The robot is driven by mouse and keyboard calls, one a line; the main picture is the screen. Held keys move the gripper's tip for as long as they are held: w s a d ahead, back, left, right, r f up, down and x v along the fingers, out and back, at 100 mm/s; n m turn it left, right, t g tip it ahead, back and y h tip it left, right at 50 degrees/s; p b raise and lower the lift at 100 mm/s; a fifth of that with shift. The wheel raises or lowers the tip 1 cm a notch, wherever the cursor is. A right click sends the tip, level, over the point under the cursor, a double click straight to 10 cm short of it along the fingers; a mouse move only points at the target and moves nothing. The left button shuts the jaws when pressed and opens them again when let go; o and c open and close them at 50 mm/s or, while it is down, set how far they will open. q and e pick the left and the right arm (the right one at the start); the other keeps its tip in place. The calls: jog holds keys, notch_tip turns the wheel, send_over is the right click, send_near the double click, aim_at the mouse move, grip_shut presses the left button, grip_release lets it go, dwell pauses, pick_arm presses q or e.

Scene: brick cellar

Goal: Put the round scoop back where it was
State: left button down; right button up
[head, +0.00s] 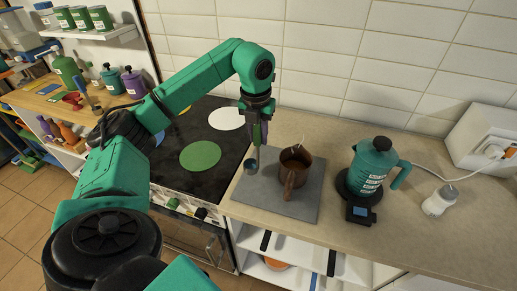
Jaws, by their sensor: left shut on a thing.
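My left gripper (258,138) points down over the left part of a grey mat (290,208) on the counter. It is shut on the upright handle of the round scoop (250,166), whose small round bowl hangs below the fingers, low over the mat; I cannot tell whether it touches. A brown mug-like pot (294,172) with its handle toward me stands on the mat just right of the scoop. A thin light stick shows at its rim. My right gripper is not in view.
A green kettle (371,163) stands on a dark base with a small display, right of the mat. A white shaker (440,200) and a white socket box (485,140) are further right. A dark hob (180,165) with green and white discs lies left. Bare counter lies behind the mat.

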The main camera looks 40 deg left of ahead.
aim_at(258, 146)
pick_arm(q)
jog(key=f, duration=0.2)
jog(key=f+p, duration=0.1)
jog(key=shift+s+f, duration=0.2)
jog(key=shift+f, duration=0.5)
jog(key=shift+w+f, duration=0.1)
jog(key=shift+f, duration=0.1)
jog(key=c, duration=0.7)
grip_release()
jog(key=shift+r, duration=0.1)
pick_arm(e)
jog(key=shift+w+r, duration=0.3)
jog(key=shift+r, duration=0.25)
pick_arm(q)
jog(key=shift+r, duration=0.1)
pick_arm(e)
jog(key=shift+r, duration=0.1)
pick_arm(q)
jog(key=shift+r, duration=0.2)
jog(key=r, duration=0.3)
jog(key=s+r+b, duration=0.1)
jog(key=r, duration=0.7)
jog(key=shift+s+d+r, duration=0.25)
jog(key=shift+d, duration=0.05)
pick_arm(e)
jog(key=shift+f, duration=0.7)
